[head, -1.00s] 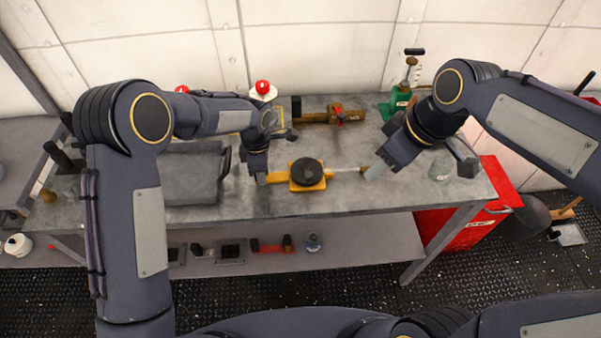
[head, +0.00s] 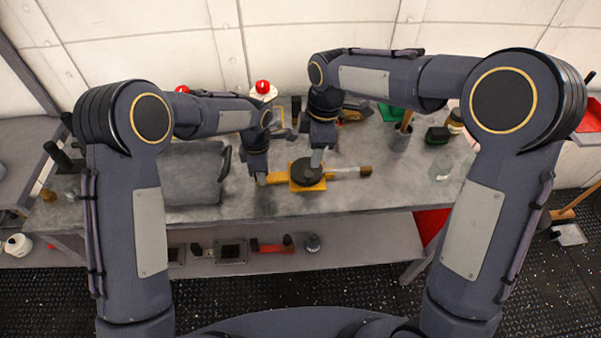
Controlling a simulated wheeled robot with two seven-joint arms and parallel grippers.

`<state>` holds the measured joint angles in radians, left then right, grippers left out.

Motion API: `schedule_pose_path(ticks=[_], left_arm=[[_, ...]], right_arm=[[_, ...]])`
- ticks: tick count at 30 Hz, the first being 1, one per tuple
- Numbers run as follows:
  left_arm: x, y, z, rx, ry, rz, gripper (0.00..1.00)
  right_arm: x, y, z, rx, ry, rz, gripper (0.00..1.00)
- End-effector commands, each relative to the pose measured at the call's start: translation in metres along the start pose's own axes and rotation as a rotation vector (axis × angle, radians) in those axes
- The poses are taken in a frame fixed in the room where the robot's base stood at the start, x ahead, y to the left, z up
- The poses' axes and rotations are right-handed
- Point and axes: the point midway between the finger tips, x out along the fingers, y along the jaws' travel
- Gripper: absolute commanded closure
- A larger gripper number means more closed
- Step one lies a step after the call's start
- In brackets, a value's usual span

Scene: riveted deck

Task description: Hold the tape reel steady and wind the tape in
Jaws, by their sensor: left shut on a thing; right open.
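The tape reel (head: 306,174) lies on the grey workbench, with a yellow frame, a round black drum on top and a yellow handle at its left end. A short length of pale tape (head: 343,170) runs from its right side to an orange-brown end piece (head: 365,171). My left gripper (head: 262,179) is shut on the reel's handle at the left. My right gripper (head: 316,160) points down at the black drum's right rear part, its fingertips at or just above it. It is open; whether it touches the drum I cannot tell. The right arm hides some of the bench behind.
A grey case (head: 188,175) stands close to the left of my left gripper. The bench front (head: 320,203) is clear.

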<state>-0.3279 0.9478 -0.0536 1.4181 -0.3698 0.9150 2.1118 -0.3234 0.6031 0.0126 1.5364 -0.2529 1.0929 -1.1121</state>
Motion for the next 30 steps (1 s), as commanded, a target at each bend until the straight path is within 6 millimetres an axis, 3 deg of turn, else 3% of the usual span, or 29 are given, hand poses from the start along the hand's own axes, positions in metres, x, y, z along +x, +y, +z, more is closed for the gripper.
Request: schedule_pose_path(ticks=[15,21,30], left_arm=[[0.000,0.000,0.000,0.001,0.001,0.000,1.00],[0.000,0.000,0.000,0.001,0.001,0.000,1.00],[0.000,0.000,0.000,0.001,0.001,0.000,1.00]], right_arm=[[0.072,0.000,0.000,0.002,0.000,-0.001,0.53],[0.084,0.000,0.000,0.002,0.001,0.000,0.53],[0.086,0.000,0.000,0.003,0.001,0.000,0.53]])
